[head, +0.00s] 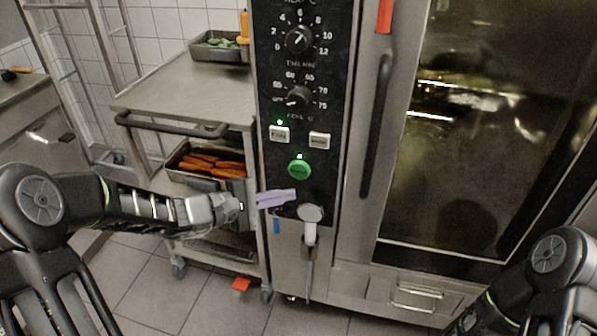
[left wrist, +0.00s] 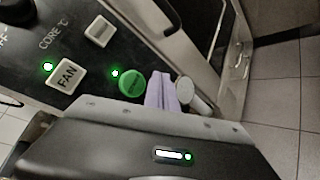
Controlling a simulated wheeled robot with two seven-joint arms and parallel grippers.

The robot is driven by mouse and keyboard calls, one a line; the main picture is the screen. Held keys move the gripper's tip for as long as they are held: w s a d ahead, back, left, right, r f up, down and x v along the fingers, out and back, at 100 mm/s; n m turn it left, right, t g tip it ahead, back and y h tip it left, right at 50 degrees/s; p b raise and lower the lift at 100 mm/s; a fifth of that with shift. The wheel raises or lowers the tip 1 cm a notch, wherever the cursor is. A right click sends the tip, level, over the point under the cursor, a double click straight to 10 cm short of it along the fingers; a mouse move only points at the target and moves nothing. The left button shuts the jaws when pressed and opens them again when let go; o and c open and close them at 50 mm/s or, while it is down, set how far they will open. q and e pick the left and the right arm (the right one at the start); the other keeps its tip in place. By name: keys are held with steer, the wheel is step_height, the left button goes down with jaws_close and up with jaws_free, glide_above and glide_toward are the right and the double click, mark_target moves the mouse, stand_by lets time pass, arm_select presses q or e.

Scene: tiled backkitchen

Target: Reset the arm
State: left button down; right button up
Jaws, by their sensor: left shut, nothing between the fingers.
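My left arm comes in from the left in the head view. Its gripper (head: 276,198) has pale purple fingers that are shut with nothing between them. The fingertips are in front of the oven's control panel (head: 334,120), just below the round green button (head: 299,169). In the left wrist view the purple fingers (left wrist: 161,92) show beside the green button (left wrist: 131,84); I cannot tell whether they touch the panel. My right arm (head: 545,280) shows at the lower right of the head view, its gripper out of frame.
The oven has a long door handle (head: 376,125) and a glass door (head: 480,130). A white-headed nozzle (head: 310,213) sits close to my left fingers. A steel trolley (head: 180,90) at left holds a tray of orange food (head: 212,163).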

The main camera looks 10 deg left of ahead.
stand_by(0.3)
arm_select(q)
steer(key=s+a+f+m+g+y+p, duration=0.15)
steer(key=s+f+g+y, duration=0.25)
steer(key=s+f, duration=0.5)
steer(key=s+a+f+m+g+y+p, duration=0.1)
steer(key=s+f+m+g+y+p, duration=0.3)
steer(key=f, duration=0.9)
steer(key=s+d+f+m+p, duration=0.1)
steer(key=s+d+m+p, duration=0.1)
steer(key=s+d, duration=0.3)
steer(key=s+d+f+m+g+p, duration=0.1)
steer(key=s+d+m, duration=0.4)
steer(key=s, duration=0.6)
steer(key=shift+s+d+f+g+h+p, duration=0.15)
steer(key=shift+d+f+g+h+p, duration=0.2)
steer(key=shift+d+p, duration=0.35)
steer(key=shift+r+m, duration=0.1)
steer(key=shift+m, duration=0.15)
